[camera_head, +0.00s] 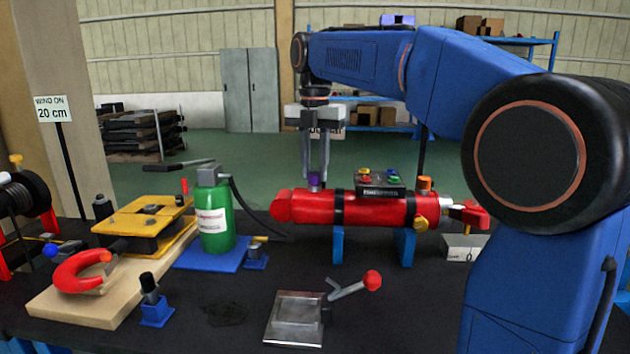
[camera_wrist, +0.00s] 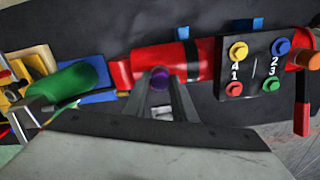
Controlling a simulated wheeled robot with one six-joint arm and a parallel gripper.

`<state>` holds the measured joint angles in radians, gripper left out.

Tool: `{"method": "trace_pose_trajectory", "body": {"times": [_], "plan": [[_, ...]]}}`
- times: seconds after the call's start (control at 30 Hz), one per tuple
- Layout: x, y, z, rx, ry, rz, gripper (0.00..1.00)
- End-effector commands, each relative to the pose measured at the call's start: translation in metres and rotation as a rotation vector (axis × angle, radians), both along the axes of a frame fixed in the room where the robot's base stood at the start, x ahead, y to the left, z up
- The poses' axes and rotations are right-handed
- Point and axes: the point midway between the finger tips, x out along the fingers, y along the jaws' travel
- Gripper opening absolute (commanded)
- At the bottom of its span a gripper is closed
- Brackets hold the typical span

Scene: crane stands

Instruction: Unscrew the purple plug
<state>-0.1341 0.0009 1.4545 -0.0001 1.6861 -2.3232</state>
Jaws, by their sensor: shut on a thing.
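The purple plug (camera_head: 314,180) sits on top of the red cylinder (camera_head: 366,208), toward its left end. My gripper (camera_head: 316,174) points straight down from above and is shut on the plug, with a finger on either side. In the wrist view the purple plug (camera_wrist: 160,80) shows between the two fingertips (camera_wrist: 160,84), over the red cylinder (camera_wrist: 150,62). The fingers hide part of the plug, and I cannot tell whether its thread is still in the cylinder.
The cylinder rests on blue stands (camera_head: 337,244). A button box (camera_head: 380,190) and an orange cap (camera_head: 424,184) are to the plug's right. A green bottle jack (camera_head: 214,218) stands to the left. A metal block with a red-knobbed lever (camera_head: 296,318) lies in front.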

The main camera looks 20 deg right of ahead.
Motion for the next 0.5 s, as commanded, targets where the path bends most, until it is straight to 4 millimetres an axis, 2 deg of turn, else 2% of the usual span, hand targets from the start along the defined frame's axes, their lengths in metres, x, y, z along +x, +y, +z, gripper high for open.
{"method": "trace_pose_trajectory", "body": {"times": [0.27,0.5], "plan": [[0.0002,0.0001,0.0006,0.0,-0.001,0.016,0.0],[0.0002,0.0001,0.0007,0.0,-0.001,0.227,0.0]]}}
